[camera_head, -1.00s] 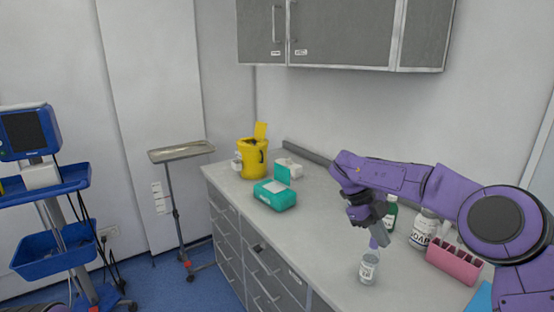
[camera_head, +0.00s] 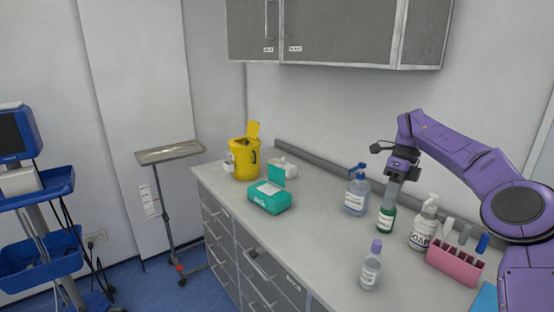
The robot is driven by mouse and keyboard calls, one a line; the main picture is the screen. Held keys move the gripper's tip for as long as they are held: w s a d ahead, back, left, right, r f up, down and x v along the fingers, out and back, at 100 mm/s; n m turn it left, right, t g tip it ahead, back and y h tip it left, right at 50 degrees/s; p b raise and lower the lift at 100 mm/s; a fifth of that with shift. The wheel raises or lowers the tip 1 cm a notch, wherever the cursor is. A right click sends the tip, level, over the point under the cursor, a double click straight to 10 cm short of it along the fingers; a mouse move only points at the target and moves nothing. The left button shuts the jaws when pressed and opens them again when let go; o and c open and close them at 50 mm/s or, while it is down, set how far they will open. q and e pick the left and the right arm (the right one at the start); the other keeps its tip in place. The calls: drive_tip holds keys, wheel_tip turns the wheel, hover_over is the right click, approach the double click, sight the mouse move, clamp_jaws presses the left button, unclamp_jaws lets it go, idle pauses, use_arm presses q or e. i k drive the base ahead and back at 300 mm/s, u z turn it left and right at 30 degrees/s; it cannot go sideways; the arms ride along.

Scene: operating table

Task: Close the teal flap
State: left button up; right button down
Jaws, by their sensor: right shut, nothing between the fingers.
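A teal box (camera_head: 270,203) sits on the counter, left of centre, with a white top. Its teal flap (camera_head: 276,175) stands upright at the back of the box, so it is open. My right gripper (camera_head: 388,204) is shut and points down. It is well to the right of the box, in front of or over a green bottle (camera_head: 386,220); I cannot tell whether it touches the bottle. My left gripper is not in view.
A blue-topped spray bottle (camera_head: 356,197), a purple-capped bottle (camera_head: 371,268), a soap bottle (camera_head: 423,225) and a pink rack (camera_head: 454,264) stand on the right of the counter (camera_head: 320,240).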

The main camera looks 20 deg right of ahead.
sight(276, 175)
drive_tip(key=i, duration=1.85)
drive_tip(key=z, duration=0.05)
